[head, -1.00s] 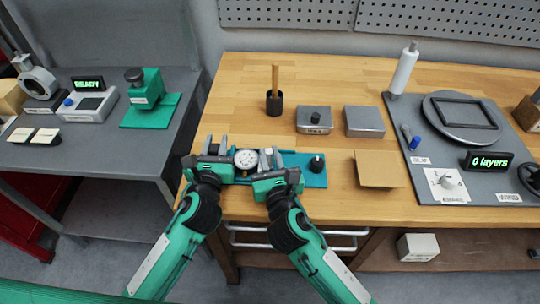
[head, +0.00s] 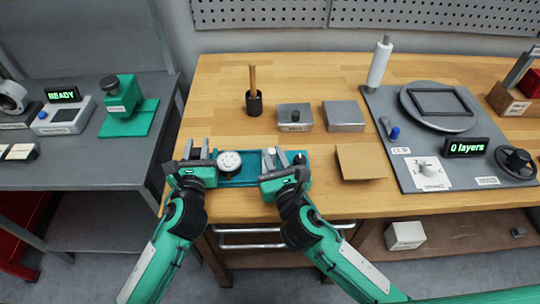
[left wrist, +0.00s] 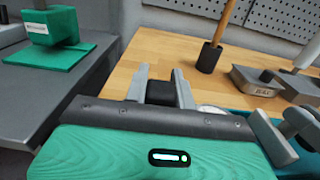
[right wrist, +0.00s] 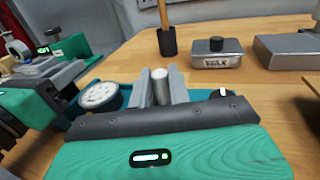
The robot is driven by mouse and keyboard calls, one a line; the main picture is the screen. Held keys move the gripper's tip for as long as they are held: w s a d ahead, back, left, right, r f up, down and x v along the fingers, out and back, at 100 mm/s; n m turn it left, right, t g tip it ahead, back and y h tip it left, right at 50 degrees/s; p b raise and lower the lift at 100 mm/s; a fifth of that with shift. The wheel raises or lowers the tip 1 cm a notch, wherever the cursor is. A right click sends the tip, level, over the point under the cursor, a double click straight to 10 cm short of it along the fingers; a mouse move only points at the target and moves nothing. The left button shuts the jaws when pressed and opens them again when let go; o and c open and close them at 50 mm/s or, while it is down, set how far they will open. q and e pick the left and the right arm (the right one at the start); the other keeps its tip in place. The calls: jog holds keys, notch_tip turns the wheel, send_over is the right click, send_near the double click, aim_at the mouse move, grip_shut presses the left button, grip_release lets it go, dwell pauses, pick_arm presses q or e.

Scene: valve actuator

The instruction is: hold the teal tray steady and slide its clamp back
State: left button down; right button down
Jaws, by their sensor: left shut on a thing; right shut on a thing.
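The teal tray (head: 238,183) lies along the front edge of the wooden bench, with a round white dial (head: 229,162) on it and a black knob (head: 299,158) near its right end. My left gripper (head: 196,150) is at the tray's left end. In the left wrist view its fingers are shut on a dark block (left wrist: 160,92), the tray's left grip. My right gripper (head: 271,160) is over the tray between dial and knob, nearer the knob. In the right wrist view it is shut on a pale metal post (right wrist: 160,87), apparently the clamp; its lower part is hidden.
Behind the tray stand a black cup (head: 254,104) with a wooden stick, a wax tin (head: 294,117) and a grey block (head: 344,116). A tan board (head: 360,163) lies to the right. A grey table (head: 75,175) stands left across a gap.

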pick_arm(q)
jog(key=shift+f, duration=0.25)
pick_arm(e)
jog(key=c, duration=1.3)
grip_release()
jog(key=v, duration=1.2)
pick_arm(q)
jog(key=c, duration=1.1)
grip_release()
jog(key=shift+r, duration=0.1)
jog(key=shift+s, duration=0.1)
